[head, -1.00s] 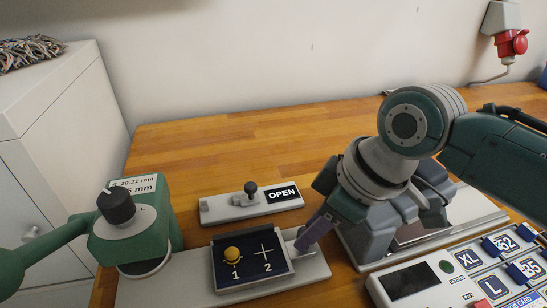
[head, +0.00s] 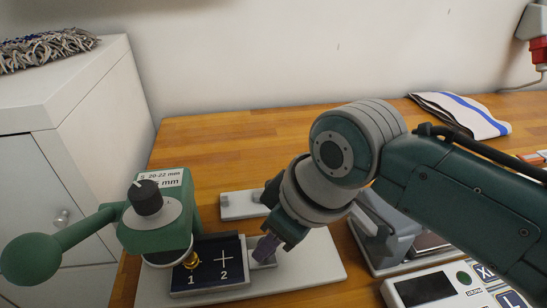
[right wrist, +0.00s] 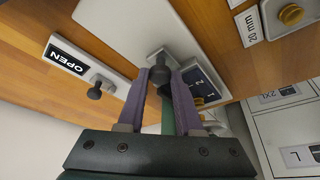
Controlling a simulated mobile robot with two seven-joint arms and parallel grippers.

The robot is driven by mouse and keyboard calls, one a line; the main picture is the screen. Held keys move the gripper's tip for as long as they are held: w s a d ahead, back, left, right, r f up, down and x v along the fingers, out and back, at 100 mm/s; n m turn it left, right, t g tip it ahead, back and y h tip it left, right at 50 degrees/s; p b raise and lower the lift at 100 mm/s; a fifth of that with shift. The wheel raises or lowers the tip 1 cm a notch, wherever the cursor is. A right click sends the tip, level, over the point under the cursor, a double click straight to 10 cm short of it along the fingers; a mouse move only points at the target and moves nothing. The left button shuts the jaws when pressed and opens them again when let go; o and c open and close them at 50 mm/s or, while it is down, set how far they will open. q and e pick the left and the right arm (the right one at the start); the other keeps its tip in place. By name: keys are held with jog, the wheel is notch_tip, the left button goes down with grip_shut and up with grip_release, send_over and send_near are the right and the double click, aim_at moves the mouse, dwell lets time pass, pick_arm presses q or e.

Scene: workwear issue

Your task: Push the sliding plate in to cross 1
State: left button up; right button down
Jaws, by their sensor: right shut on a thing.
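The sliding plate (head: 208,281) is dark blue with white crosses marked 1 and 2. It sits on a pale base just right of the green press (head: 165,235). A brass eyelet piece (head: 192,260) stands at cross 1, close by the press head's lower edge; the head partly hides that spot. My right gripper (head: 265,248) is at the plate's right end. In the right wrist view its purple fingers (right wrist: 162,88) are shut on the plate's dark knob (right wrist: 160,58). The plate (right wrist: 204,78) shows beyond the fingers. My left gripper is not in view.
A grey slide bar (head: 240,204) lies behind the plate; its OPEN label (right wrist: 67,59) shows in the right wrist view. The press's ball lever (head: 32,259) sticks out left.

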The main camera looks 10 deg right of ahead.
jog(key=c, duration=0.6)
grip_release()
jog(key=p+v, duration=0.2)
jog(key=v, duration=0.8)
jog(key=shift+d+f, duration=0.1)
